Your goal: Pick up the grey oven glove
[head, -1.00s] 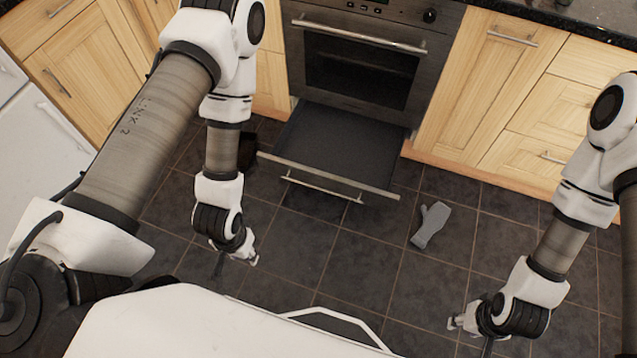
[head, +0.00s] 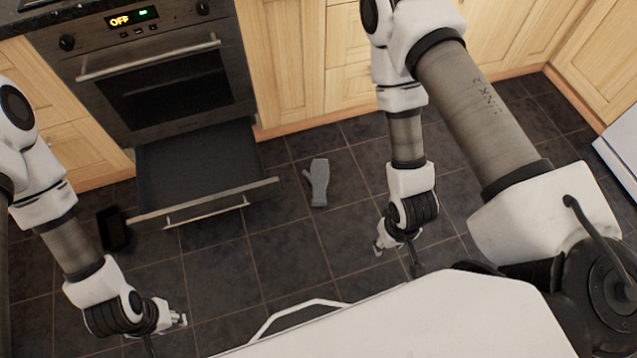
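The grey oven glove (head: 318,182) lies flat on the dark tiled floor in the head view, right of the open drawer below the oven. Nothing covers it. My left gripper (head: 166,326) hangs over the floor at the lower left, well apart from the glove. My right gripper (head: 398,252) hangs lower right of the glove, nearer to it but not touching. Nothing shows held in either gripper. The fingers are too small and turned away to tell whether they are open or shut.
The drawer (head: 200,165) under the oven (head: 150,75) is pulled out, its front edge left of the glove. A dark object (head: 113,228) stands on the floor by the drawer's left side. Wooden cupboards (head: 285,60) line the back. Floor around the glove is clear.

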